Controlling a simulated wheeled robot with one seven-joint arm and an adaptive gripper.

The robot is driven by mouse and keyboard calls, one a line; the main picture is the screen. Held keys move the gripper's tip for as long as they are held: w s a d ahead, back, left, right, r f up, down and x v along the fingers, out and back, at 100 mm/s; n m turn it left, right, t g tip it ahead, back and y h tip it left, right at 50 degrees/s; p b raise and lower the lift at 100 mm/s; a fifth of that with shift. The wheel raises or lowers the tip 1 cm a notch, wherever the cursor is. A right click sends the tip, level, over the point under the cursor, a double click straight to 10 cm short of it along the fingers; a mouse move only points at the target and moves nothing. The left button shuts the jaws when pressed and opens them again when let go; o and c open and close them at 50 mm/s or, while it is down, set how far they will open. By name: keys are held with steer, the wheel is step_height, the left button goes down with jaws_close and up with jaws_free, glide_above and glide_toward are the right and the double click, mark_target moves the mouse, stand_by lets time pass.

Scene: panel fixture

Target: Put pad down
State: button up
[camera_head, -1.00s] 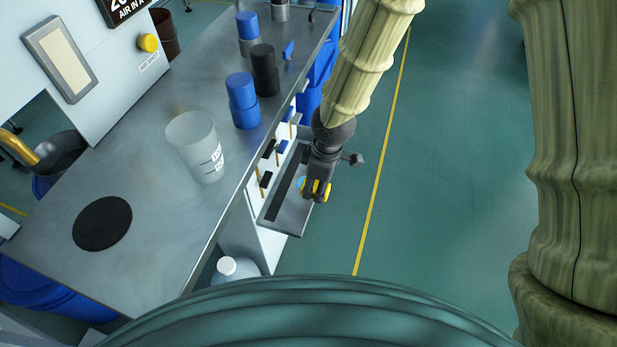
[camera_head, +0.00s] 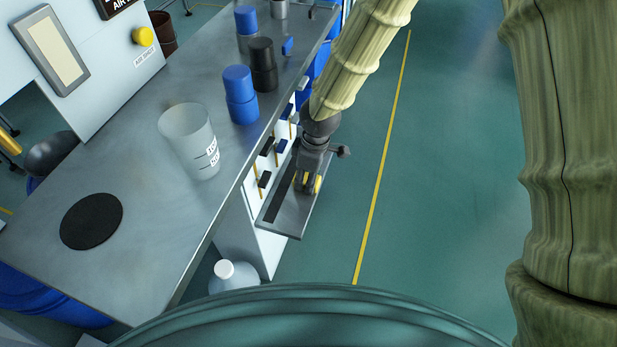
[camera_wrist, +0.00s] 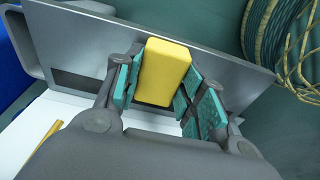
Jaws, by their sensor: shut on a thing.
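The pad, a yellow block (camera_wrist: 165,72), sits between the teal-lined fingers of my gripper (camera_wrist: 163,88) in the wrist view. My gripper is shut on it. In the head view my gripper (camera_head: 309,186) is over the small grey metal shelf (camera_head: 290,222) on the side of the bench, with yellow showing at the fingertips. The shelf, with a dark strip along it, lies behind the pad in the wrist view (camera_wrist: 95,45). I cannot tell whether the pad touches the shelf.
The steel bench (camera_head: 150,140) holds a clear beaker (camera_head: 190,140), a black disc (camera_head: 91,221) and blue and black canisters. Small tools with yellow handles hang on the white panel beside the shelf. A white bottle (camera_head: 232,277) stands below. Open green floor lies to the right.

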steer(key=o, duration=0.9)
steer(key=shift+f, duration=0.1)
steer(key=r+p, duration=0.1)
steer(key=r, duration=0.3)
steer(key=d+r+p, duration=0.1)
steer(key=r, duration=0.3)
steer(key=r+p, duration=0.1)
steer(key=r, duration=0.3)
steer(key=shift+s+d+r, duration=0.1)
steer(key=shift+s+d, duration=0.05)
steer(key=shift+s, duration=0.05)
